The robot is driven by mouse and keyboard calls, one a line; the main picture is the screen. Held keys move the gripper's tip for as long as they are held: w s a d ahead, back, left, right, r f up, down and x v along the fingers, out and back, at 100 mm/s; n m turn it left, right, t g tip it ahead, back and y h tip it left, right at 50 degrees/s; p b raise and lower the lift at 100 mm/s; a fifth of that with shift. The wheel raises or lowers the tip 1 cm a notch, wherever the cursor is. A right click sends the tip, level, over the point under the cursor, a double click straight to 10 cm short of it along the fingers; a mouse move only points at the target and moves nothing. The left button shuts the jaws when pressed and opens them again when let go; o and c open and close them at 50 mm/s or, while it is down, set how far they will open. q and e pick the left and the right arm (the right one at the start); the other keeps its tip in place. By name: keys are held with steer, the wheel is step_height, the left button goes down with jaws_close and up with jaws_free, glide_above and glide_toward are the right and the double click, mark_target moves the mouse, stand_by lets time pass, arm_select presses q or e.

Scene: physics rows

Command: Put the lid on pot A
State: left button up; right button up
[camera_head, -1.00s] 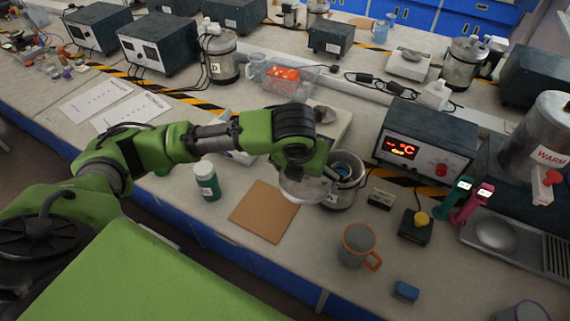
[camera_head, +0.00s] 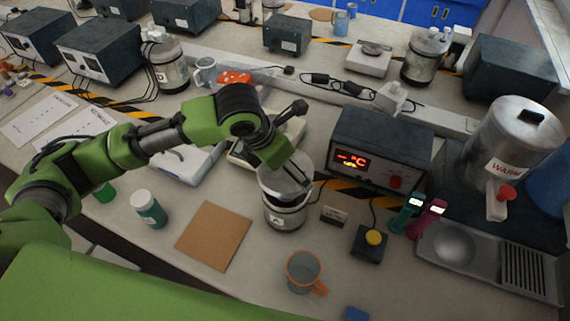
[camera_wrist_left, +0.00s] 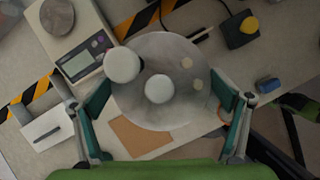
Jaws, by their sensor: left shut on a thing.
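Pot A (camera_head: 284,216) is a metal pot with a dark band and a white label, on the bench in front of the heater box. The lid hides the pot's mouth; I cannot tell whether they touch. In the left wrist view the lid (camera_wrist_left: 180,112) with its white knob lies between the two fingers of my left gripper (camera_wrist_left: 168,108), which are shut on it.
A brown square mat (camera_head: 213,236) lies left of the pot. An orange-handled mug (camera_head: 302,271) stands in front. A button box (camera_head: 369,242) is to the right, the lit heater box (camera_head: 381,148) behind. A green bottle (camera_head: 149,210) stands left.

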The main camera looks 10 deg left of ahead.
arm_select(q)
step_height(320, 180, down, 3)
steer(key=b, duration=0.2)
steer(key=shift+w+b, duration=0.15)
steer(key=shift+b, duration=0.15)
steer(key=shift+f, duration=0.25)
steer(key=shift+f+b, duration=0.4)
steer(key=shift+f, duration=0.4)
arm_select(e)
steer(key=f, duration=0.1)
steer(key=w+f, duration=0.1)
steer(key=d+f, duration=0.1)
steer(key=f, duration=0.1)
steer(key=shift+w, duration=0.3)
steer(key=shift+s, duration=0.15)
arm_select(q)
steer(key=shift+p, duration=0.3)
arm_select(e)
steer(key=shift+r, duration=0.35)
arm_select(q)
steer(key=shift+p, duration=0.45)
arm_select(e)
steer(key=shift+a+r, duration=0.2)
steer(key=shift+r, duration=0.2)
arm_select(q)
steer(key=shift+f, duration=0.4)
arm_select(e)
steer(key=shift+r, duration=0.15)
steer(key=shift+d, duration=0.1)
